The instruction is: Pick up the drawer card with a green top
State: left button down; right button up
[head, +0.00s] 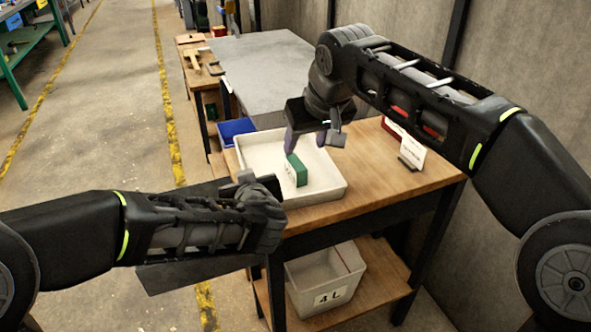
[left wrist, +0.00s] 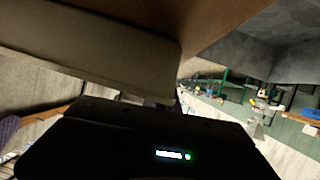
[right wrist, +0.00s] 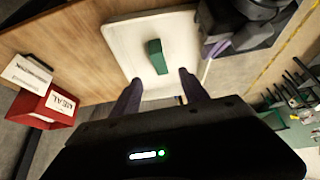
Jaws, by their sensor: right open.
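The card with a green top (head: 298,170) stands in the white tray (head: 335,192) on the wooden table, its white face to the left. In the right wrist view the green card (right wrist: 157,57) lies just beyond the fingertips, between their lines. My right gripper (head: 306,143) is open and empty above the tray; its two fingers also show in the right wrist view (right wrist: 160,78). My left gripper (head: 262,186) is at the tray's near left corner. Its fingers are not clear in the head view and are hidden in the left wrist view.
A red box (right wrist: 50,108) and white cards (head: 409,148) are on the table's right side. A blue bin (head: 236,128) is beyond the tray. A bin marked 4L (head: 330,292) sits on the lower shelf. A dark flat panel (head: 190,275) shows under my left forearm.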

aim_at(296, 164)
jog(key=x, duration=0.6)
jog(key=shift+w+f, duration=0.1)
jog(key=shift+f, duration=0.15)
jog(key=shift+f, duration=0.1)
jog(key=x, duration=0.5)
jog(key=shift+c, duration=0.4)
grip_shut()
dwell(0.4)
